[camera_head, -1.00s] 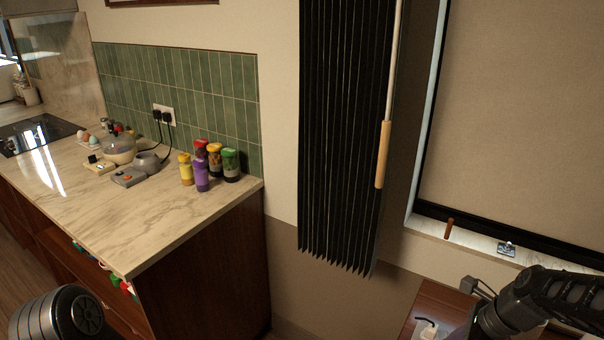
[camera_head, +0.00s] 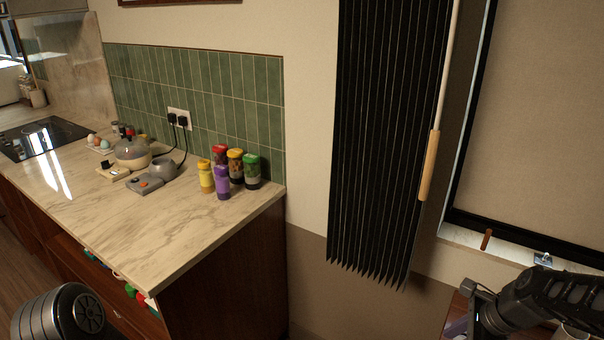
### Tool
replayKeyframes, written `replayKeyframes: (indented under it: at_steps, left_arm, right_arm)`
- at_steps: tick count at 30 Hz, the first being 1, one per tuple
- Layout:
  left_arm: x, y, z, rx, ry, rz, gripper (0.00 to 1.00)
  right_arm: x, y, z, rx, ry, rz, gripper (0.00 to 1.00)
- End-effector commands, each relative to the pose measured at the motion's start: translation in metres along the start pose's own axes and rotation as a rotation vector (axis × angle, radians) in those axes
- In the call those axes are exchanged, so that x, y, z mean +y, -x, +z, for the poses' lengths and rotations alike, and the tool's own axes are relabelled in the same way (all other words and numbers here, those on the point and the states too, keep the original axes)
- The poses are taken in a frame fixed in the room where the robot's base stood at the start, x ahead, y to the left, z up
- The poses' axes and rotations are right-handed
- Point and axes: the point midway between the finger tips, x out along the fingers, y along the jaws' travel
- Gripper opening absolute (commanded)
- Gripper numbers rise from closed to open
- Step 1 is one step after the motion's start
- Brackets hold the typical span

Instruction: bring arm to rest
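Part of my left arm (camera_head: 62,314) shows at the bottom left corner, in front of the counter's drawers; its gripper is out of view. My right arm (camera_head: 535,300) comes in at the bottom right, below the window sill. A small dark part at its end (camera_head: 472,292) shows near the low wooden furniture, but I cannot make out the fingers or whether they hold anything.
A black pleated blind (camera_head: 385,140) hangs by the window. Small coloured items show at an open drawer below the counter edge.

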Motion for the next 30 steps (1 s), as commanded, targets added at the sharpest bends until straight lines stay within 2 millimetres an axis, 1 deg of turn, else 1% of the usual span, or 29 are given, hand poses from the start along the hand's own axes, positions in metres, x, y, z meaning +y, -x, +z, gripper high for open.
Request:
replayKeyframes:
  at_steps: [4, 8, 11, 13, 14, 15, 17, 18, 20, 21, 23, 24, 27, 30]
  left_arm:
    - [-0.001, 0.0, 0.0, 0.0, 0.003, -0.002, 0.36]
    - [-0.001, 0.001, 0.0, -0.003, 0.005, -0.003, 0.36]
    - [-0.001, 0.005, 0.0, -0.005, 0.007, -0.006, 0.36]
    - [0.001, 0.011, 0.001, -0.007, 0.009, -0.008, 0.36]
    - [0.001, 0.014, 0.001, -0.008, 0.01, -0.009, 0.36]
    - [0.003, 0.019, 0.002, -0.01, 0.011, -0.011, 0.36]
    - [0.005, 0.028, 0.002, -0.014, 0.013, -0.014, 0.36]
    - [0.007, 0.034, 0.003, -0.016, 0.014, -0.016, 0.36]
    - [0.009, 0.042, 0.003, -0.018, 0.016, -0.018, 0.36]
    - [0.01, 0.047, 0.004, -0.02, 0.016, -0.02, 0.36]
    - [0.012, 0.054, 0.004, -0.021, 0.018, -0.022, 0.36]
    - [0.013, 0.057, 0.004, -0.022, 0.018, -0.023, 0.36]
    - [0.015, 0.064, 0.005, -0.023, 0.019, -0.025, 0.36]
    - [0.017, 0.069, 0.005, -0.024, 0.019, -0.026, 0.36]
  right_arm:
    - [-0.013, -0.005, -0.004, 0.026, 0.161, -0.07, 0.33]
    - [-0.021, -0.022, -0.005, 0.065, 0.36, -0.116, 0.33]
    - [-0.021, -0.045, -0.001, 0.097, 0.563, -0.131, 0.33]
    - [-0.014, -0.069, 0.007, 0.118, 0.743, -0.128, 0.33]
    - [-0.007, -0.082, 0.013, 0.124, 0.836, -0.12, 0.33]
    - [0.006, -0.102, 0.022, 0.128, 0.975, -0.104, 0.33]
    - [0.035, -0.132, 0.039, 0.119, 1.188, -0.074, 0.33]
    - [0.057, -0.15, 0.05, 0.104, 1.316, -0.052, 0.33]
    - [0.095, -0.172, 0.065, 0.069, 1.48, -0.016, 0.33]
    - [0.122, -0.182, 0.075, 0.037, 1.568, 0.008, 0.33]
    - [0.162, -0.194, 0.085, -0.017, 1.663, 0.048, 0.33]
    - [0.188, -0.199, 0.09, -0.056, 1.698, 0.079, 0.33]
    - [0.242, -0.203, 0.097, -0.146, 1.733, 0.157, 0.33]
    - [0.278, -0.203, 0.101, -0.21, 1.752, 0.218, 0.33]
